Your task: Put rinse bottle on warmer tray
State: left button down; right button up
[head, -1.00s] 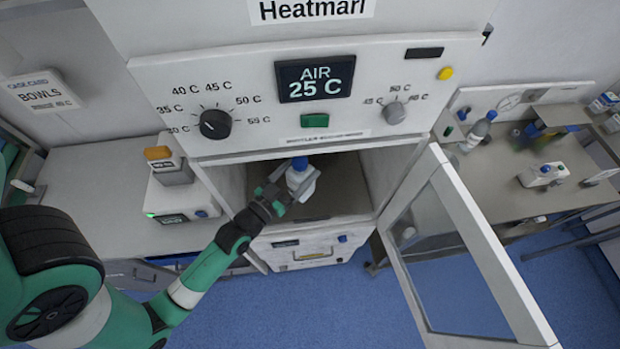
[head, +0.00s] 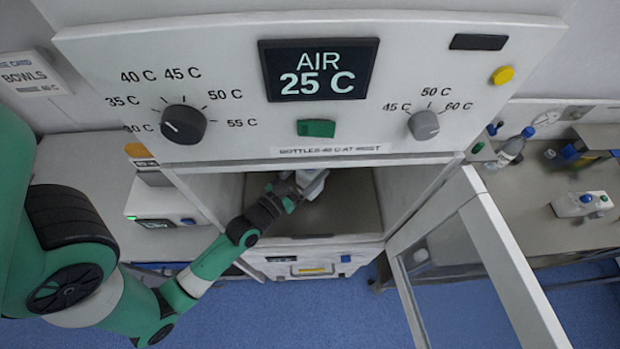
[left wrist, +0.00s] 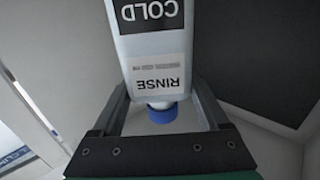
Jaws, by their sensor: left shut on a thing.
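The rinse bottle (left wrist: 160,55) is white with RINSE and COLD labels and a blue cap. In the left wrist view it sits between the two fingers of my left gripper (left wrist: 160,92), which is shut on it. In the head view the left gripper (head: 290,190) reaches into the open warmer, and part of the bottle (head: 313,184) shows at its tips, under the upper edge of the opening. The grey tray floor (head: 345,217) of the warmer shows around and below the bottle. I cannot tell whether the bottle touches it. My right gripper is not in view.
The warmer door (head: 470,260) stands open to the right. The control panel (head: 300,100) overhangs the opening and reads AIR 25 C. A side bench (head: 545,200) at right holds another bottle (head: 511,149) and a white container (head: 582,204). The tray's right part is clear.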

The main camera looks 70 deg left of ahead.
aim_at(302, 183)
pick_arm(q)
jog(key=shift+f+b, duration=1.5)
jog(key=shift+f, duration=0.35)
grip_release()
jog(key=shift+r, duration=0.1)
jog(key=b+v, duration=0.7)
jog(key=v, duration=0.5)
